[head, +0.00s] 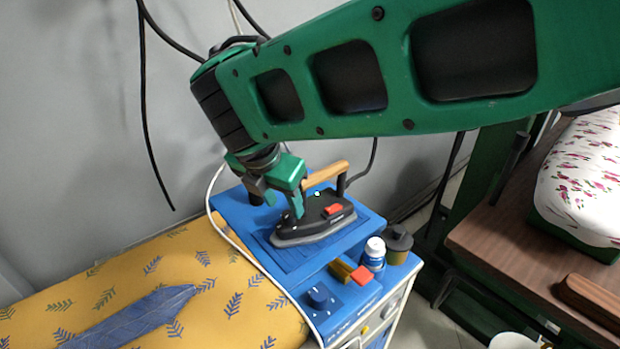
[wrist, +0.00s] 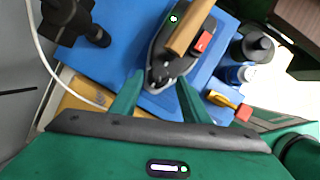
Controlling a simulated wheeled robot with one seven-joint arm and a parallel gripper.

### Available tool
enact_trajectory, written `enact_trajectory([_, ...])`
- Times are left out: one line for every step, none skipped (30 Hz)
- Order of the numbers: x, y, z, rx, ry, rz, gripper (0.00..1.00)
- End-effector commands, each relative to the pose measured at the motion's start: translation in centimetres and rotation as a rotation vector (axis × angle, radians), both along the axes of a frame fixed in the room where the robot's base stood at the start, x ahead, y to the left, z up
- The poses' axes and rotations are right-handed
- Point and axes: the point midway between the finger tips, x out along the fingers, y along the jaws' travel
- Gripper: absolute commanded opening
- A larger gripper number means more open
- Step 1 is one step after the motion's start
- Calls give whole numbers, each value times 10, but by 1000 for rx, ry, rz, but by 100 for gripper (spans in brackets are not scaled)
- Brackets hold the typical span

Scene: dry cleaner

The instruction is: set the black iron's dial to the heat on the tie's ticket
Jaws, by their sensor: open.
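The black iron (head: 318,214) has a wooden handle (head: 325,174) and a red part on its side. My gripper (head: 277,205) is open and empty above the iron's near left end. In the wrist view its fingers (wrist: 160,78) stand on either side of a dark rounded part of the iron; I cannot tell whether they touch it. The dial's setting is not readable. A blue patterned tie (head: 140,316) lies on the yellow board. No ticket can be made out.
The yellow board (head: 60,300) adjoins on the left.

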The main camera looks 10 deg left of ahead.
Motion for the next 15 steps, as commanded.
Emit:
enact_trajectory([4,-2,-8,-3,0,-2,42])
enact_trajectory([5,-2,-13,-2,1,-2,42])
enact_trajectory([7,-3,-17,-3,1,-2,42])
enact_trajectory([8,-3,-21,-3,1,-1,42])
enact_trajectory([9,-3,-23,-2,1,-1,42])
enact_trajectory([11,-3,-27,-1,1,-2,42])
enact_trajectory([12,-3,-29,-1,0,-3,42])
enact_trajectory([13,-3,-31,-1,0,-3,42])
enact_trajectory([13,-3,-32,-1,0,-3,42])
enact_trajectory([14,-3,-34,0,0,-2,42])
enact_trajectory([14,-3,-35,0,0,-2,42])
enact_trajectory([15,-3,-35,0,0,-1,42])
enact_trajectory([15,-3,-36,0,0,-1,42])
enact_trajectory([15,-3,-36,0,0,-1,42])
enact_trajectory([15,-3,-36,0,0,-1,42])
